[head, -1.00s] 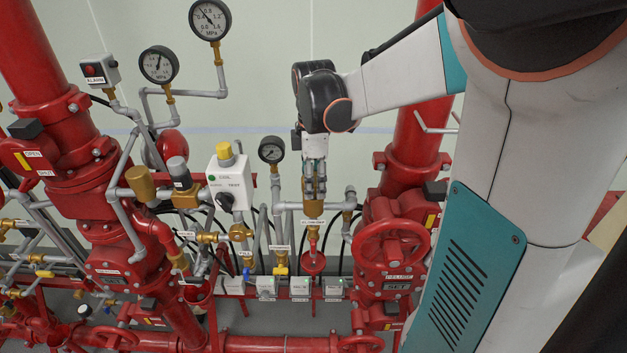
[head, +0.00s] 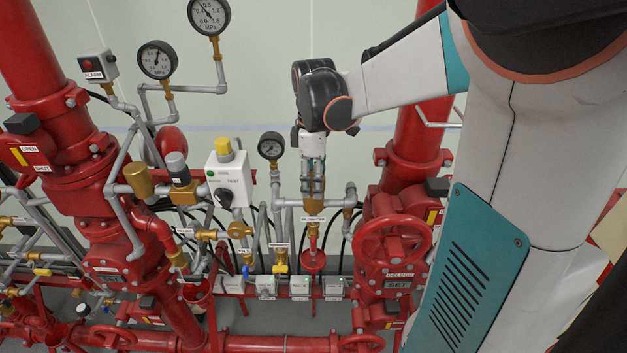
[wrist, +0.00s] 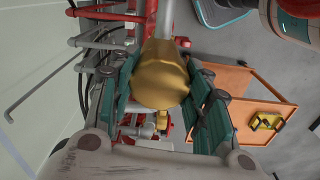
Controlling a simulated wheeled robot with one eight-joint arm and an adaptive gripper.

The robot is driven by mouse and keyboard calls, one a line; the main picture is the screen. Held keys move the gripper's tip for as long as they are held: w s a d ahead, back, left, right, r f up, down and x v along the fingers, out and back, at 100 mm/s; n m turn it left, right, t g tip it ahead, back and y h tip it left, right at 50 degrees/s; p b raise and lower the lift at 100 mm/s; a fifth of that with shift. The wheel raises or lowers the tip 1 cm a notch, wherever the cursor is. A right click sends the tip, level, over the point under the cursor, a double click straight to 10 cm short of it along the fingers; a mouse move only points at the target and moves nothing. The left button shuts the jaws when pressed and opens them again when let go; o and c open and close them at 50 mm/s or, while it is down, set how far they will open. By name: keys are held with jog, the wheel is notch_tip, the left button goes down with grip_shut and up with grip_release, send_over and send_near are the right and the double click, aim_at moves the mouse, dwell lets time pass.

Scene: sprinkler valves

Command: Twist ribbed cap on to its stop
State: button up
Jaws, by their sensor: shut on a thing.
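A brass cap (wrist: 161,76) fills the middle of the wrist view, on the end of a grey pipe. Its sides look faceted there; I cannot make out ribs. My gripper (head: 313,178) points down over it in the head view. In the wrist view, the green finger pads of my gripper (wrist: 164,88) stand on either side of the cap and are shut on it. In the head view the lower brass body (head: 313,205) shows below the fingers, above a white label. The fingers hide most of the cap there, and I cannot see its stop.
A red handwheel (head: 391,247) stands to the right of the fitting. A small gauge (head: 271,146) and a white switch box (head: 229,178) are to the left. Grey pipes run close on both sides. An orange cart (wrist: 250,100) stands on the floor in the wrist view.

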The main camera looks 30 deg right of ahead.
jog(key=shift+m, duration=0.4)
jog(key=shift+m, duration=1.6)
jog(key=shift+b, duration=0.3)
jog(key=m, duration=0.3)
jog(key=shift+m+b, duration=0.3)
jog(key=shift+m, duration=1.4)
